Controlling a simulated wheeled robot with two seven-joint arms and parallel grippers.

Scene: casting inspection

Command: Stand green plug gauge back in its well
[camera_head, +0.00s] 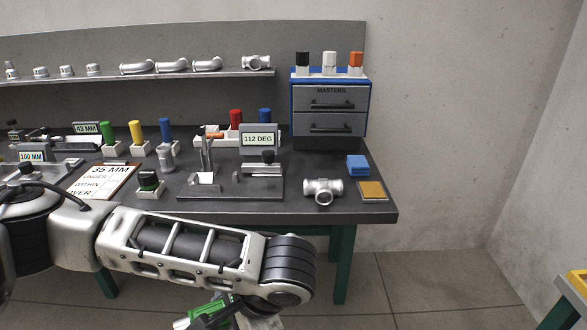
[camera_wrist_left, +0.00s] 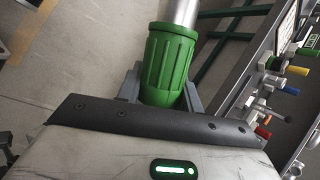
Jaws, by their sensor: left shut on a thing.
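The green plug gauge (camera_wrist_left: 170,55) has a ribbed green handle and a silver cylinder running out of the top of the left wrist view. My left gripper (camera_wrist_left: 160,88) is shut on the handle's end. In the head view the gauge (camera_head: 212,307) is low in front of the bench, lying tilted, partly cut off by the bottom edge and partly covered by my left gripper (camera_head: 226,314). I cannot tell which well is the gauge's. My right gripper is not in view.
Green (camera_head: 106,132), yellow (camera_head: 136,131) and blue (camera_head: 166,129) handles stand on the bench. A fixture with a "112 DEG" sign (camera_head: 258,139), a pipe fitting (camera_head: 323,190) and a blue drawer cabinet (camera_head: 330,96) are to the right. My left arm crosses before the bench's front edge.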

